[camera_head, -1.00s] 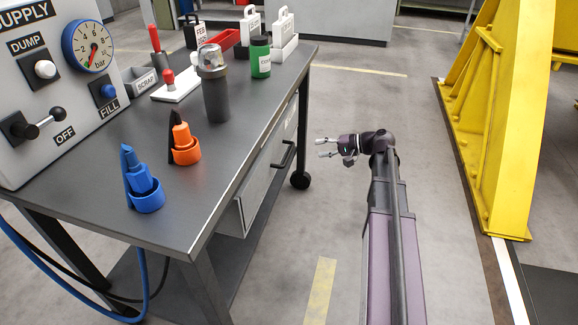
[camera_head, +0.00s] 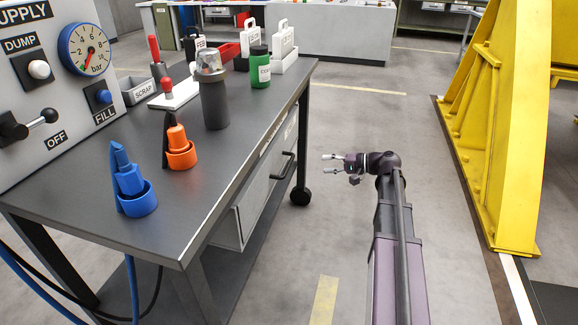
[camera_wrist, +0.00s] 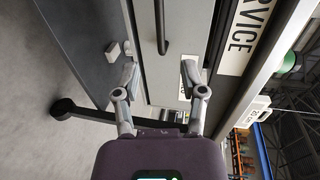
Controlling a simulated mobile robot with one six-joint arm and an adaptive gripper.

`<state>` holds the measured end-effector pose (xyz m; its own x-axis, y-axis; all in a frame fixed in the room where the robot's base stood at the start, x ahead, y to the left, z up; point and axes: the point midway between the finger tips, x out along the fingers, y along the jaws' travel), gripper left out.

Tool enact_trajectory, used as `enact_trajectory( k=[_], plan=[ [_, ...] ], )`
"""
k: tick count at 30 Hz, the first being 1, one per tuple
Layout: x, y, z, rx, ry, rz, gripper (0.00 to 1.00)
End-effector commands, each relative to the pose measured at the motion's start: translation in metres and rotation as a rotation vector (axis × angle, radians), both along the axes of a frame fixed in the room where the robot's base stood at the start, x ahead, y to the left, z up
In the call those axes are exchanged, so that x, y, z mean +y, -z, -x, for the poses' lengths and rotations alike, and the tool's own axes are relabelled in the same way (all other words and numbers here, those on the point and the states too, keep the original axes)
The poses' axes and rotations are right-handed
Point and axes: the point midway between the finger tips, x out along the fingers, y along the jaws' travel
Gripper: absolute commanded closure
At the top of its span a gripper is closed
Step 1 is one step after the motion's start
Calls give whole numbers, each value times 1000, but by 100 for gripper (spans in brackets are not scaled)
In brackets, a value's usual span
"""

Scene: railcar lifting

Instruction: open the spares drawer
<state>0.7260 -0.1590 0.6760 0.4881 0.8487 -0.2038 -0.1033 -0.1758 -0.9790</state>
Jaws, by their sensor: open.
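The spares drawer (camera_head: 262,190) is a light grey front under the dark workbench top, with a black bar handle (camera_head: 284,166). It looks shut. In the wrist view the handle (camera_wrist: 162,25) runs upright at the top, ahead of and between the fingers. My gripper (camera_head: 328,164) is to the right of the handle in the head view, apart from it. In the wrist view my gripper (camera_wrist: 160,78) has its two fingers spread with nothing between them. A label reading "SERVICE" (camera_wrist: 243,35) is beside the drawer; any label on the drawer itself is not readable.
The bench top (camera_head: 150,215) holds a blue cone piece (camera_head: 128,175), an orange one (camera_head: 178,145), a grey cylinder (camera_head: 213,100) and a green can (camera_head: 260,68). A yellow frame (camera_head: 505,130) rises at right. Floor between is clear.

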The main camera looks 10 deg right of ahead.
Motion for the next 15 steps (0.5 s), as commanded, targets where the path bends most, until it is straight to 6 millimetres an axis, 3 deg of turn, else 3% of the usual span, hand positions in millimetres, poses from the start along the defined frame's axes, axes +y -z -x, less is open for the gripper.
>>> enact_trajectory(
  k=[15],
  plan=[
    [48,13,-28,0,-2,0,46]
  ],
)
